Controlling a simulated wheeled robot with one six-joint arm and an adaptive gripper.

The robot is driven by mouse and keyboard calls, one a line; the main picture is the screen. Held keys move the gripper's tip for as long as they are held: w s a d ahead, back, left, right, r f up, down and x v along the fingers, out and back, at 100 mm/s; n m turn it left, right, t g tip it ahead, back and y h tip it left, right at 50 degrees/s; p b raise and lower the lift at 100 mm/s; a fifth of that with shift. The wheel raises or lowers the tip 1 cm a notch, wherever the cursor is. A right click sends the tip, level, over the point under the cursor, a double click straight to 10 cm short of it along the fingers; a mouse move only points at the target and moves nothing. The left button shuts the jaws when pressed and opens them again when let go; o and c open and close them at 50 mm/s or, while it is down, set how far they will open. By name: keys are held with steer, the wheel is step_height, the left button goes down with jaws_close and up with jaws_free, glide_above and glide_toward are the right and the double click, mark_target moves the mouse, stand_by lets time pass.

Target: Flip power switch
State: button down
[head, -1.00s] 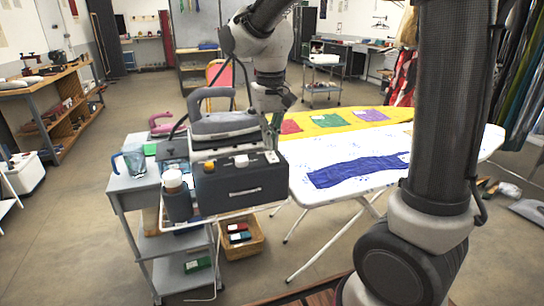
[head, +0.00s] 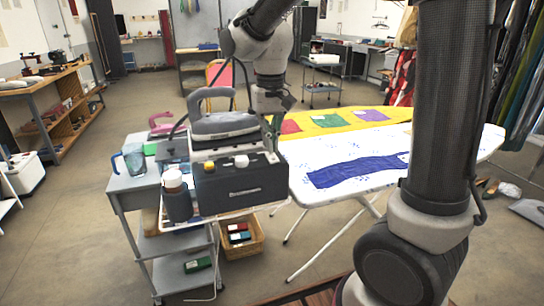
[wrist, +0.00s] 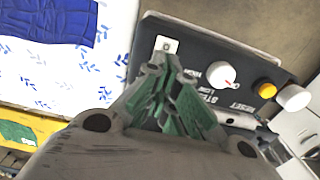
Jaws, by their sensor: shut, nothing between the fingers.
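The dark grey steam station box (head: 240,190) stands on the cart with a grey iron (head: 222,122) on top. In the wrist view its panel (wrist: 205,50) carries a small white power switch (wrist: 166,44) marked 0, near the corner by the ironing board. My gripper (wrist: 165,66), with green finger pads, is shut and empty. Its tips point at the switch and lie just short of it in the picture; I cannot tell whether they touch. In the head view my gripper (head: 273,140) is above the box's right end.
The ironing board (head: 300,170) lies close on the right.

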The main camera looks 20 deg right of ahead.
mark_target(277, 158)
steer(key=shift+f, duration=0.9)
stand_by(0.3)
steer(key=shift+r, duration=3.55)
steer(key=shift+s+d+f+n, duration=0.3)
steer(key=shift+s+f+n, duration=0.15)
steer(key=shift+s+f, duration=0.15)
steer(key=shift+s+d+f+n, duration=0.25)
steer(key=shift+s+f+n, duration=0.2)
steer(key=shift+s+f, duration=0.1)
steer(key=s+d+r+m+t, duration=0.1)
steer(key=s+d+t, duration=0.1)
steer(key=s+d, duration=0.5)
steer(key=s+d+r+t, duration=0.1)
steer(key=s+d+t, duration=0.1)
steer(key=s+d, duration=0.4)
steer(key=s, duration=0.3)
steer(key=shift+s+d+r+m, duration=0.3)
steer(key=shift+s+d+m, duration=0.05)
steer(key=shift+d+m, duration=0.05)
